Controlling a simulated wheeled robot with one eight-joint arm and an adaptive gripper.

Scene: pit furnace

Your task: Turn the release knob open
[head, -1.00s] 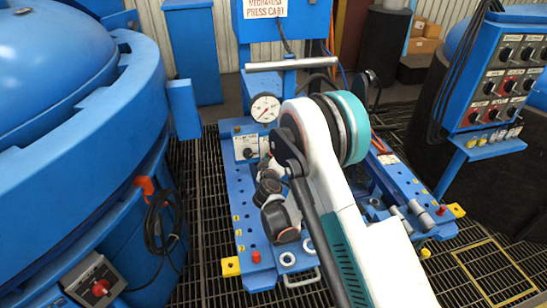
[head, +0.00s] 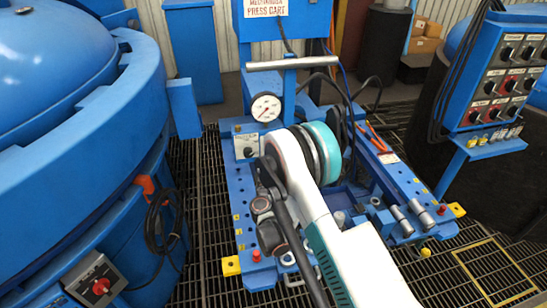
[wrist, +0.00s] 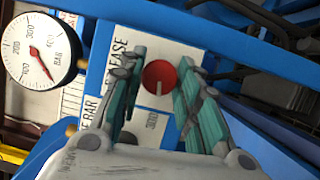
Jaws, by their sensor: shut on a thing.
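The red release knob (wrist: 160,77) sits on a white label plate (wrist: 178,50) that reads RELEASE, of which part is covered. A short pale line on the knob points to the bottom of the wrist view. My gripper (wrist: 161,63) has one teal finger on each side of the knob and is shut on it. The lower part of the plate is hidden by my gripper. In the head view my own arm hides the gripper and the knob.
A pressure gauge (wrist: 40,50) is close beside the plate; it also shows in the head view (head: 266,107). The blue cart (head: 243,215) carries a push bar (head: 292,63). A blue round vessel (head: 75,150) stands left and a switch panel (head: 506,75) right.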

